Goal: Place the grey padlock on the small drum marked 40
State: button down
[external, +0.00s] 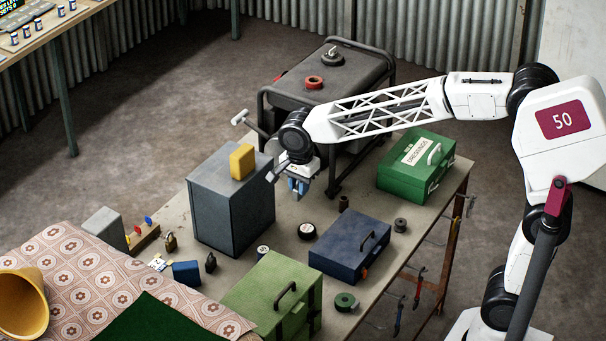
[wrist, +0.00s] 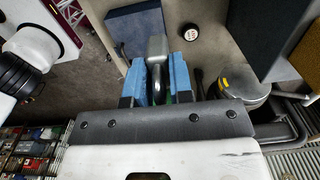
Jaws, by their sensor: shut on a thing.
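My gripper (external: 298,187) hangs above the workbench, just right of the tall grey cabinet, with its blue fingertips showing. In the wrist view my gripper (wrist: 157,80) is shut on the grey padlock (wrist: 157,48), whose grey body sticks out past the blue fingers. In the external view I cannot clearly pick out the padlock. A small dark round drum with a white label (external: 307,230) stands on the bench below my gripper; it also shows in the wrist view (wrist: 192,32), apart from the padlock. I cannot read its marking. Another small labelled cylinder (external: 263,252) stands to its left.
The tall grey cabinet (external: 230,205) bears a yellow block (external: 242,161). A blue toolbox (external: 350,247), green case (external: 272,295) and green dressings box (external: 416,166) stand around. A brass padlock (external: 170,243) and black padlock (external: 211,263) lie left. A generator (external: 330,80) stands behind.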

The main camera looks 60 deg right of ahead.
jog(key=s+f, duration=0.2)
jog(key=f, duration=0.7)
jog(key=s+d+f, duration=0.1)
jog(key=s+f, duration=0.1)
jog(key=f, duration=0.7)
jog(key=shift+d+f, duration=0.15)
jog(key=shift+f, duration=0.2)
jog(key=shift+w, duration=0.15)
send_over(263, 249)
jog(key=shift+f, duration=0.7)
jog(key=shift+f, duration=0.1)
jog(key=shift+f, duration=1.7)
jog(key=shift+f, duration=0.1)
jog(key=c, duration=1)
grip_release()
